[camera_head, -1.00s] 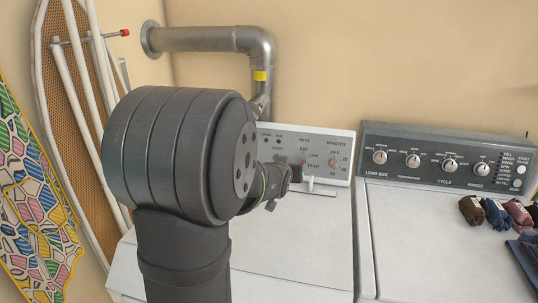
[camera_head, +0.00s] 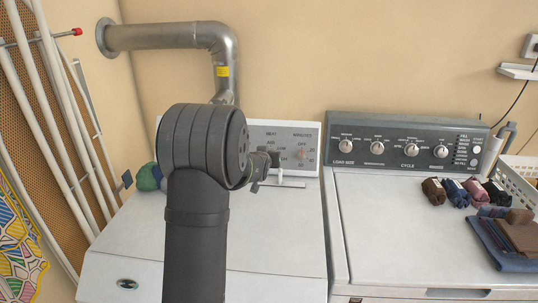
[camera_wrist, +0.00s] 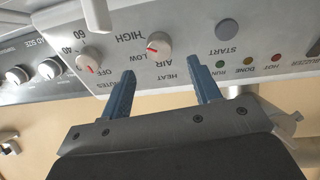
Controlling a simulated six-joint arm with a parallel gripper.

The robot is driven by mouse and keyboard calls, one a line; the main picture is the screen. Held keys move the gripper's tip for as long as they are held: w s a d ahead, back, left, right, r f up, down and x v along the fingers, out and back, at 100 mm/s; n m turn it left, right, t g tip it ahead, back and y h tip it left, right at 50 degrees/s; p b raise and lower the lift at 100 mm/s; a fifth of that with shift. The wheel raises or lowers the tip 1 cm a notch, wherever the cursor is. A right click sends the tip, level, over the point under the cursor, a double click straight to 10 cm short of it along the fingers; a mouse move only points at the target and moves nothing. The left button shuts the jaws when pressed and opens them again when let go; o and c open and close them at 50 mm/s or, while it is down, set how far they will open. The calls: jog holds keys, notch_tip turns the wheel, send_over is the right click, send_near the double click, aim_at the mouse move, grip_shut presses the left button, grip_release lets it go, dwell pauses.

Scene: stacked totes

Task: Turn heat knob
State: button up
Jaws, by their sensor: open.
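The heat knob (camera_wrist: 158,44) is a small round light knob with a red mark, beside the printed words HIGH, LOW, AIR and HEAT on the white dryer panel (camera_head: 310,130). The wrist view shows this panel turned over. My gripper (camera_wrist: 161,76) is open, its two blue-grey fingers apart and empty. The fingertips point at the panel, just short of the heat knob in the picture, with the knob between their lines. Touch is not visible. In the head view my gripper (camera_head: 271,160) is at the panel and my arm hides part of it; the heat knob is not clearly visible there.
The minutes knob (camera_wrist: 88,61) and start button (camera_wrist: 227,29) flank the heat knob. A white handle (camera_head: 281,182) stands on the dryer top below the panel. A washer with a dark panel (camera_head: 400,146) adjoins on the right, with folded clothes (camera_head: 515,240). The dryer's front top is clear.

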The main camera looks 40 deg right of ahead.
jog(key=shift+x, duration=3.15)
jog(key=shift+a, duration=0.1)
jog(key=c, duration=1)
